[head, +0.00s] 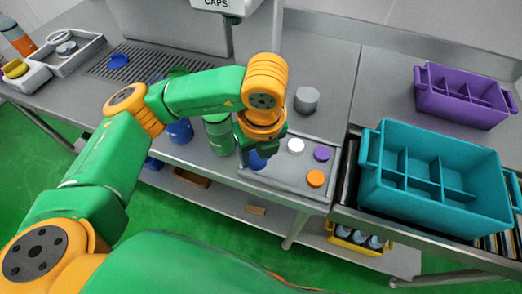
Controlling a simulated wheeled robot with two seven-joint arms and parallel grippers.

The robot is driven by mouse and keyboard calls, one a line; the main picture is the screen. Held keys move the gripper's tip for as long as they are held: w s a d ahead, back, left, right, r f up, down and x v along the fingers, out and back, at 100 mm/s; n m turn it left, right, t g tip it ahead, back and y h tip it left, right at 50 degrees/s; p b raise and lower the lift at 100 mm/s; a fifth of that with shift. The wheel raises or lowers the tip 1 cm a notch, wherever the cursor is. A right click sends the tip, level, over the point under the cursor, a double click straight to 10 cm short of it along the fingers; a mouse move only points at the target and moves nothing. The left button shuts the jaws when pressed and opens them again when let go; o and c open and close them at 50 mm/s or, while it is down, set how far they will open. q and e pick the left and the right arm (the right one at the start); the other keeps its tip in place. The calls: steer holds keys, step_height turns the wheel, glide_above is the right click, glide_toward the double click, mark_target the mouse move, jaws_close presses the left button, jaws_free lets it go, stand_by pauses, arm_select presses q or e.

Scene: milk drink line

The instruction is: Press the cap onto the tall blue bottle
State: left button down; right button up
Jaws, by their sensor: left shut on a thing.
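My left gripper (250,152) reaches down over the left part of a grey cap tray (282,178). It is shut on a blue cap (257,161), mostly hidden by the fingers. White (296,145), purple (322,154) and orange (316,178) caps lie in the tray. A blue bottle (180,131) stands left of the gripper, partly hidden by my arm. Whether it is the tall one is unclear. A green bottle (219,135) stands between it and the gripper. My right gripper is not in view.
A grey cylinder (307,100) stands behind the tray. A teal divided crate (440,195) and a purple crate (464,97) are at right. A blue disc (118,61) lies on the dark grille at left. Grey trays (70,50) and an orange-topped bottle (17,38) are at far left.

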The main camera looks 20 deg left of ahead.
arm_select(q)
steer(key=c, duration=1.6)
jaws_free()
steer(key=s+r, duration=0.1)
steer(key=s, duration=0.2)
steer(key=s+d+r, duration=0.1)
steer(key=s, duration=0.2)
steer(key=s+r+b, duration=0.1)
steer(key=s, duration=0.1)
steer(key=shift+s+d+r, duration=0.15)
steer(key=shift+s+r, duration=0.25)
steer(key=c, duration=1.6)
jaws_free()
